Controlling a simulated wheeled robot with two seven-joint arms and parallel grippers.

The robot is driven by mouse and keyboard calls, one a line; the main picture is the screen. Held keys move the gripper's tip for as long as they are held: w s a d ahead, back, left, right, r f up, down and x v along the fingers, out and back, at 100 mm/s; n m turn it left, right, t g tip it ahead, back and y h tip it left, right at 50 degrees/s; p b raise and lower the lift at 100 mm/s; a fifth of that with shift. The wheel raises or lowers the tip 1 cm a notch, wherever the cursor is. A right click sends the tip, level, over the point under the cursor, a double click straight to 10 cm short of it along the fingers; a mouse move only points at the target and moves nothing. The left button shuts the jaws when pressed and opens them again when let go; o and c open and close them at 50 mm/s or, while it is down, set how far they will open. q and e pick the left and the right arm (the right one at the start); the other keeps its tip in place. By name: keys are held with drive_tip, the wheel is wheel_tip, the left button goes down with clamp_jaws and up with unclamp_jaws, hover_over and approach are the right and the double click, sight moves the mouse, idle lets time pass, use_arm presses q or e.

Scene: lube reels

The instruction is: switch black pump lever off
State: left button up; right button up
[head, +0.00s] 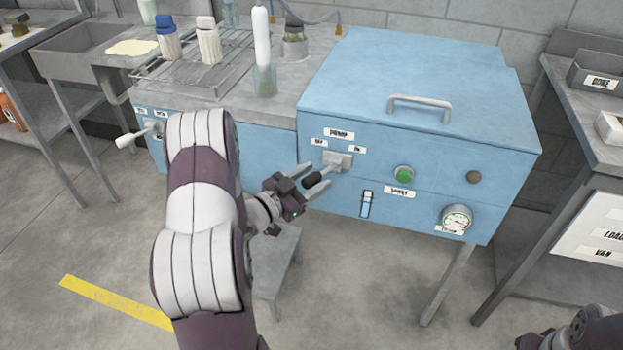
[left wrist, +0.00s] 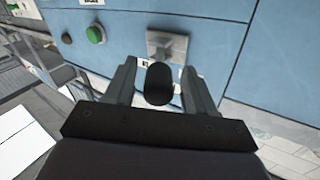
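The black pump lever (head: 313,180) sticks out from a grey plate (head: 337,161) on the front of the blue cabinet (head: 420,150), under a label that reads PUMP. Two smaller labels flank the plate. My left gripper (head: 316,182) is at the lever, its fingers apart on either side of the black knob. In the left wrist view the black knob (left wrist: 158,84) sits between the two open fingers, with a gap showing on each side. My right gripper (head: 565,338) shows only partly at the bottom right, and its fingers are not clear.
A green button (head: 403,175), a gauge (head: 457,218) and a sight glass (head: 367,204) are on the cabinet front. A white-handled lever (head: 133,138) is on the lower unit at left. Bottles stand on the rack (head: 205,75) behind. A shelf table (head: 585,120) stands at right.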

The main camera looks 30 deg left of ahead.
use_arm(q)
drive_tip(key=v, duration=1.2)
drive_tip(key=shift+s+p, duration=0.35)
drive_tip(key=shift+p, duration=0.1)
drive_tip(key=shift+a, duration=0.1)
